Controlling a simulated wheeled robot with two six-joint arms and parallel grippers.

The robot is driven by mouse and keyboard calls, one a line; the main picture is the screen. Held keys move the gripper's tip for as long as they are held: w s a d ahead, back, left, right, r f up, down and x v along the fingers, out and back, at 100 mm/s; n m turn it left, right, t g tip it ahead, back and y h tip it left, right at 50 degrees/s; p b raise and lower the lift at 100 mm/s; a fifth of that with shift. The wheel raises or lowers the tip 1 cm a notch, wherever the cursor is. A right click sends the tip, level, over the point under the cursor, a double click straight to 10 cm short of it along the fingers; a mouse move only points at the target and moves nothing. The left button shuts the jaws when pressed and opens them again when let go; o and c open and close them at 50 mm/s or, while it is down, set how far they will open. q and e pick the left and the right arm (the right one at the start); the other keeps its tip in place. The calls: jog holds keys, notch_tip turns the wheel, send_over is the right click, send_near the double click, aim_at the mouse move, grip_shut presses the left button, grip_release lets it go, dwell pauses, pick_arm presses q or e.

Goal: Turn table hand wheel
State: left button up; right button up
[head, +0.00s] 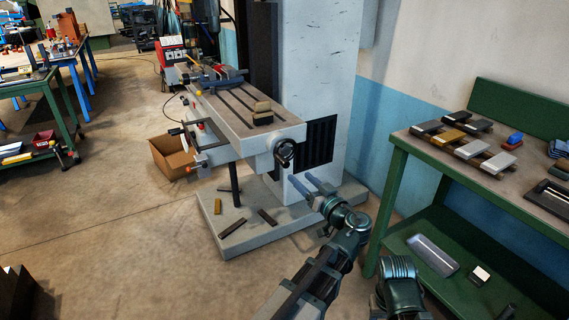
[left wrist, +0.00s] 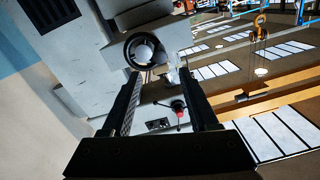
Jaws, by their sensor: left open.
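The table hand wheel (head: 285,152) is a black ring on the right end of the grey machine table (head: 213,111). In the left wrist view the wheel (left wrist: 145,50) is ahead of the fingertips, near the left finger's tip. My left gripper (head: 299,178) is open, its two fingers apart with nothing between them. It is below and slightly right of the wheel in the head view and looks apart from it. In the left wrist view the gripper (left wrist: 160,75) points toward the machine. My right gripper is out of view.
A green workbench (head: 400,143) with several metal blocks stands at the right. The machine's grey base plate (head: 245,232) carries loose bars. A cardboard box (head: 172,156) is left of the machine. The floor at the left front is mostly clear.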

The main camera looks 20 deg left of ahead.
aim_at(287, 165)
pick_arm(q)
jog(key=x, duration=1)
jog(key=shift+w+a, duration=0.15)
jog(key=shift+a, duration=0.05)
grip_shut()
